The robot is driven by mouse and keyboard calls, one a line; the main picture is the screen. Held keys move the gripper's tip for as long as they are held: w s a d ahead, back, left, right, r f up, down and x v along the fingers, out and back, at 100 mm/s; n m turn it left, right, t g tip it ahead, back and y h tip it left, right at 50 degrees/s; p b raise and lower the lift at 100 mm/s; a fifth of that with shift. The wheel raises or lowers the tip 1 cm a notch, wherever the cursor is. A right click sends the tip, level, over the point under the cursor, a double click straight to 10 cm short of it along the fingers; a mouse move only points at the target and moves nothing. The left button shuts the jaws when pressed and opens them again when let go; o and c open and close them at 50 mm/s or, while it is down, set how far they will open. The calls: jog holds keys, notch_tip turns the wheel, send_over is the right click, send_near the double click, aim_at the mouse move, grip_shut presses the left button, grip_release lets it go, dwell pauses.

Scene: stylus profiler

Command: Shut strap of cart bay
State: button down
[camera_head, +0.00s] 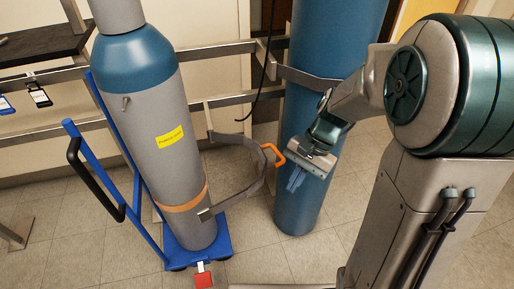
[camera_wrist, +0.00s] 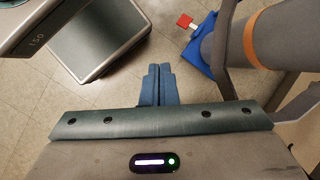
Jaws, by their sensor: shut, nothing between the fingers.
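The cart bay's strap (camera_head: 243,198) is a grey band that swings out in a loop to the right of a grey cylinder (camera_head: 160,115) with a blue shoulder. An orange handle (camera_head: 272,152) sits at its outer end. The cylinder stands on a blue cart (camera_head: 222,232). My gripper (camera_head: 294,184) is shut and empty, just right of the handle and apart from it, in front of a blue cylinder. In the wrist view the shut blue fingers (camera_wrist: 157,72) point at bare floor. The grey strap (camera_wrist: 224,50) passes to their right; no handle shows there.
The blue cylinder (camera_head: 300,120) stands behind my gripper, with a grey band across it. Metal rails (camera_head: 215,60) run along the wall. A red pad (camera_head: 204,280) lies at the cart's front. A dark shelf (camera_head: 40,45) is at the left. Tiled floor is open between the cylinders.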

aim_at(246, 196)
jog(key=w+a+r+m+g+y+p, duration=0.2)
jog(key=w+a+r+m+y+p, duration=0.1)
jog(key=w+a+m+p, duration=0.25)
jog(key=shift+n, duration=0.35)
jog(key=x, duration=0.5)
jog(key=d+f+x, duration=0.1)
jog(key=x, duration=0.2)
jog(key=shift+s+a+f, duration=0.1)
jog(key=shift+a+f, duration=0.1)
jog(key=shift+f, duration=0.05)
